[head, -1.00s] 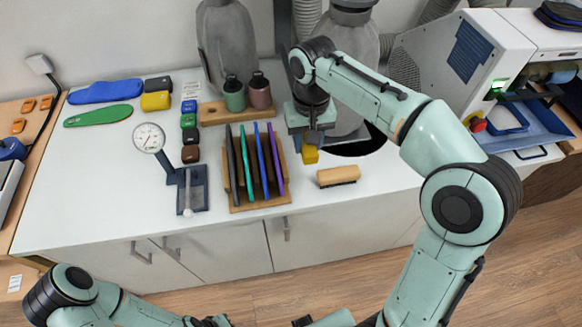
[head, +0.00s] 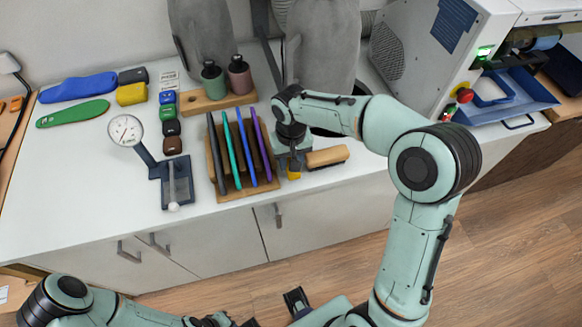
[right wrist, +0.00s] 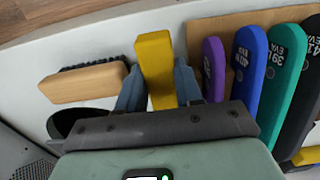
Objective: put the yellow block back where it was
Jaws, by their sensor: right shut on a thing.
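The yellow block (head: 294,175) is in my right gripper (head: 293,166), low over the front of the white bench, just right of the insole rack. In the right wrist view the block (right wrist: 155,70) stands out between the two fingers of my right gripper (right wrist: 158,88), which is shut on it. In that view a brush lies to its left and the purple insole to its right. Whether the block touches the bench is unclear. My left gripper (head: 222,320) is low at the bottom edge, partly cut off, its jaws not clear.
The wooden rack (head: 232,192) holds several coloured insoles. The brush (head: 327,157) lies beside my right gripper. A dial gauge (head: 126,130), a column of small blocks (head: 171,128) and a larger yellow block (head: 131,94) are at left. Two bottles (head: 239,75) stand behind.

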